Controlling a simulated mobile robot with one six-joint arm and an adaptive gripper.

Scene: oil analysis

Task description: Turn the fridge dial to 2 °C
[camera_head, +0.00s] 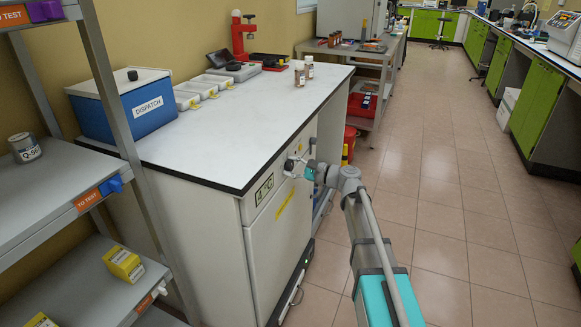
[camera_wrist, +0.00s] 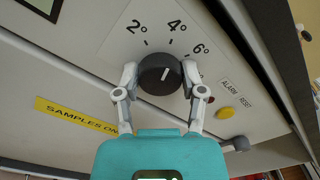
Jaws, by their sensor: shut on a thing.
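The black round fridge dial (camera_wrist: 160,74) is in the middle of the wrist view, with printed marks 2°, 4° and 6° around it. Its white pointer line tilts slightly right of straight up, towards the 4° mark. My gripper (camera_wrist: 160,76) is shut on the dial, one finger on its left side and one on its right. In the head view my gripper (camera_head: 297,166) is at the upper front of the white fridge (camera_head: 280,245) and hides the dial. The fridge display (camera_head: 264,188) reads about 4 °C.
A yellow button (camera_wrist: 225,113) under an "ALARM RESET" label is close right of the dial. A yellow samples label (camera_wrist: 75,114) is on the front. Floor at right is clear.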

